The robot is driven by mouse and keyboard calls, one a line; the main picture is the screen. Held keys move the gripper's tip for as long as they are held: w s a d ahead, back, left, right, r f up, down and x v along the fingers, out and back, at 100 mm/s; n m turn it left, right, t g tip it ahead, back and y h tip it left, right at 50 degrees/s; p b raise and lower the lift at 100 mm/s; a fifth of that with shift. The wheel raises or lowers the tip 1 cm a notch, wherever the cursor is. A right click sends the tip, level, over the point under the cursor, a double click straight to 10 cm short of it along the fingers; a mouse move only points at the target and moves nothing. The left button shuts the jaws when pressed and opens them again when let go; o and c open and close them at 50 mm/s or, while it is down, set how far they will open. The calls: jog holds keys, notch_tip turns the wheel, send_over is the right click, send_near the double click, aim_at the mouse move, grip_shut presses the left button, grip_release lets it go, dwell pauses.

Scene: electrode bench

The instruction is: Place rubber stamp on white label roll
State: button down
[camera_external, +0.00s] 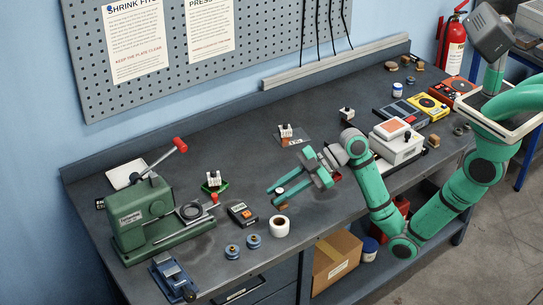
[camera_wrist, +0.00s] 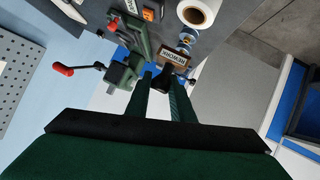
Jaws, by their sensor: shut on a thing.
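The white label roll (camera_external: 279,226) lies on the bench near its front edge; it also shows at the top of the wrist view (camera_wrist: 197,12). My gripper (camera_external: 275,192) is shut on the rubber stamp (camera_wrist: 172,57). The stamp has a dark handle between the fingers and a brown block with a pale lettered face beyond the fingertips. In the external view only a small part of the stamp shows by the fingertips. The gripper and stamp appear above the bench, a little behind the roll in that view, apart from it.
Two blue spools (camera_external: 232,251) lie left of the roll, with a dark box with an orange top (camera_external: 241,213) behind them. A green press (camera_external: 143,217) with a red-knobbed lever stands at the left. A white-topped device (camera_external: 396,142) stands right of my gripper.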

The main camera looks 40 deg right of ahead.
jog(key=shift+f, duration=3.3)
jog(key=shift+f, duration=0.1)
jog(key=c, duration=1.5)
grip_release()
jog(key=shift+c, duration=0.2)
jog(key=shift+r, duration=0.2)
jog(key=v, duration=1.2)
jog(key=shift+f, duration=0.15)
